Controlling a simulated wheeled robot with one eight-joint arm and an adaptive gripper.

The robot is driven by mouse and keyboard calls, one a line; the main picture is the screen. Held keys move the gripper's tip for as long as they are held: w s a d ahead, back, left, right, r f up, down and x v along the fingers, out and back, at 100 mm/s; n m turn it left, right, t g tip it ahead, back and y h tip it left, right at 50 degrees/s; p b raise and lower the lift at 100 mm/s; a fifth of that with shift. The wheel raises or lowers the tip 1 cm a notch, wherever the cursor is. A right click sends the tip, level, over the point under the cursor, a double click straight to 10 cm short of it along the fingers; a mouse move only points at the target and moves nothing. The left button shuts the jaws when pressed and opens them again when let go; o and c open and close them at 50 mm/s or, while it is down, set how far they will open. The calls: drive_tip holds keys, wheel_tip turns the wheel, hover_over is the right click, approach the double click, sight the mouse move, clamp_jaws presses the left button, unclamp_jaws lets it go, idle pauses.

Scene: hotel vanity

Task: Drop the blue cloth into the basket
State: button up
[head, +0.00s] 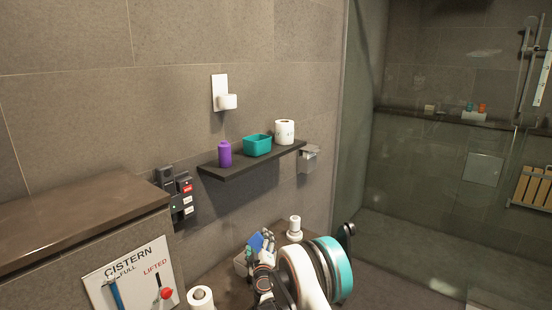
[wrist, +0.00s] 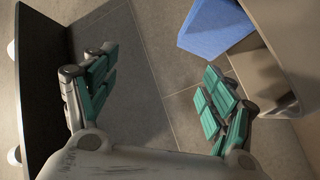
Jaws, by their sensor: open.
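The blue cloth (head: 255,241) shows beside my gripper (head: 266,246) in the head view, partly hidden by it. In the wrist view the cloth (wrist: 215,27) lies at the upper right, against or over the edge of a tan surface. My gripper (wrist: 158,82) is open, with only grey floor tiles showing between its teal-padded fingers. The cloth is beyond the right finger, outside the jaws.
A wall shelf (head: 232,171) holds a purple bottle (head: 225,155), a teal bin (head: 257,146) and a paper roll (head: 284,132). White rolls stand left (head: 200,298) and behind my gripper (head: 294,226). A dark panel (wrist: 42,80) stands close left in the wrist view. A glass shower wall is at right.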

drive_tip(key=s, duration=0.7)
drive_tip(key=shift+d, duration=0.45)
drive_tip(key=shift+r, duration=0.1)
